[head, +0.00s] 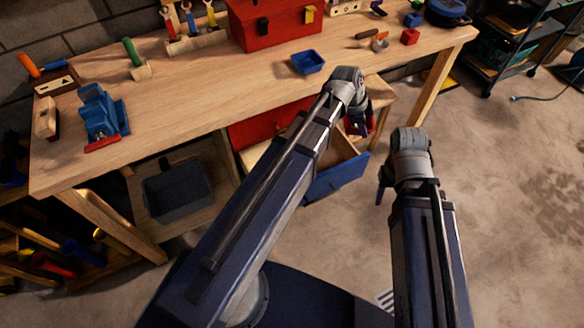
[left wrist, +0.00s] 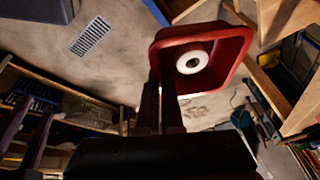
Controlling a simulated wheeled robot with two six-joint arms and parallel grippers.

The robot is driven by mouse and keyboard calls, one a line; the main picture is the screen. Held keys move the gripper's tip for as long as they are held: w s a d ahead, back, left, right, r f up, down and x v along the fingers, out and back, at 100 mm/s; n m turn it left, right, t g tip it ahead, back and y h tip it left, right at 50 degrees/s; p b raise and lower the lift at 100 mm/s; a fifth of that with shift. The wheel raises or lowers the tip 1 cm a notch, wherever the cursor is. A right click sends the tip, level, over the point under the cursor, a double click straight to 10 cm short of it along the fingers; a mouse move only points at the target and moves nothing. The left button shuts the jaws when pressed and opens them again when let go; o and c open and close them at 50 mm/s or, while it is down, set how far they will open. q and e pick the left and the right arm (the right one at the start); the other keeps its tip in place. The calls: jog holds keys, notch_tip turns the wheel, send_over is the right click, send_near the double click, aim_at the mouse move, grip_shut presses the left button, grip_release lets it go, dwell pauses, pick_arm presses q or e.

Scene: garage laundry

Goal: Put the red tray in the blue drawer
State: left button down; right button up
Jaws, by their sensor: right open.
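The red tray (left wrist: 238,50) is in the left wrist view, with a white ring-shaped object (left wrist: 192,60) in it. My left gripper (left wrist: 165,100) is shut on the tray's near wall. In the head view my left gripper (head: 357,124) hangs at the bench's front edge, and only a bit of the red tray (head: 371,118) shows behind it. The blue drawer (head: 337,178) is pulled out below the bench; its wooden inside shows partly, behind my left arm. The tray appears above or beside the drawer; the exact height is unclear. My right gripper (head: 383,188) is open, right of the drawer.
A red drawer front (head: 262,124) is beside the blue drawer. The workbench (head: 215,95) holds a blue tray (head: 307,62), a red toolbox (head: 275,22), a blue vise (head: 100,112) and small tools. A dark bin (head: 178,190) stands below.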

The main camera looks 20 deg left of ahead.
aim_at(328, 165)
pick_arm(q)
jog(key=w+a+f+n+y+b, duration=0.1)
jog(key=w+a+f+n+b, duration=0.1)
jog(key=a+f+b, duration=0.3)
jog(key=w+a+f+n+t+b, duration=0.1)
jog(key=a+f+n+b, duration=0.3)
jog(key=f+b, duration=0.8)
jog(key=shift+w+a+f+t+y, duration=0.3)
jog(key=shift+w+a+f+y, duration=0.25)
jog(key=shift+f, duration=0.4)
jog(key=shift+s, duration=0.1)
notch_tip(328, 165, down, 10)
jog(key=b, duration=1)
jog(key=shift+f, duration=0.15)
jog(key=c, duration=1.1)
grip_release()
